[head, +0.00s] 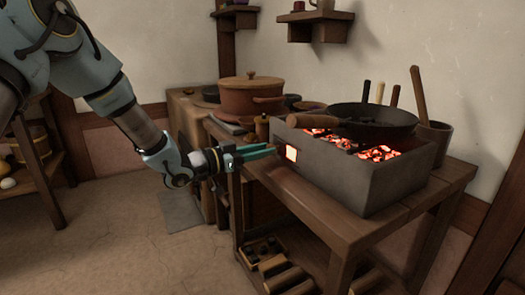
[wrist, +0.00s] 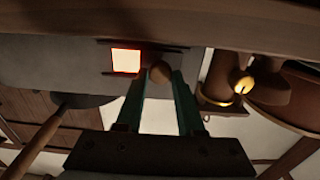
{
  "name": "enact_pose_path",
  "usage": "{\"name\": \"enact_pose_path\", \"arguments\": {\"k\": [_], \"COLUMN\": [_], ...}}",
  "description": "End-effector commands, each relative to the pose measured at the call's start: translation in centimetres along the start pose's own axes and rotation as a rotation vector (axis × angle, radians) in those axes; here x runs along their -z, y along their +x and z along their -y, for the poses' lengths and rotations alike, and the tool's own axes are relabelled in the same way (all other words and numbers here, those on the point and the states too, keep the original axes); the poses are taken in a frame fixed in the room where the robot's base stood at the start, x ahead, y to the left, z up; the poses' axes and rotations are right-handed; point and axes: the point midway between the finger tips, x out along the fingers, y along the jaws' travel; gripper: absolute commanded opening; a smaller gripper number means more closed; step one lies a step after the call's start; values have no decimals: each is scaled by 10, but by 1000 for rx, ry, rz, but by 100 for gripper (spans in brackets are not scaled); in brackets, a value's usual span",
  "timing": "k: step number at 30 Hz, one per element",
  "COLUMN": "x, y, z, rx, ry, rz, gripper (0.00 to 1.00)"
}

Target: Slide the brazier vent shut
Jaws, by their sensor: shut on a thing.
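The grey brazier (head: 365,190) stands on a wooden table, with glowing coals inside. In the wrist view my gripper (wrist: 160,80) is shut on a round brown knob (wrist: 159,71), just right of the glowing opening. The sliding plate behind the knob is hard to tell from the grey wall.
A dark pan (head: 370,121) rests on top of the brazier, its wooden handle pointing left over the vent side. A brown lidded pot (head: 250,97) and smaller vessels stand behind my gripper. The table's front edge (head: 300,205) runs below. Open floor lies to the left.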

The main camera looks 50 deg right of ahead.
Motion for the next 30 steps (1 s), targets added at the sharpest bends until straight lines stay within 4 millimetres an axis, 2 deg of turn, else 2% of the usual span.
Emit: {"name": "enact_pose_path", "arguments": {"k": [21, 23, 30], "x": [0, 0, 0], "y": [0, 0, 0], "z": [0, -5, -47], "rx": [0, -1, -2], "ry": [0, -2, -3], "rz": [0, 1, 1], "gripper": [0, 0, 0]}}
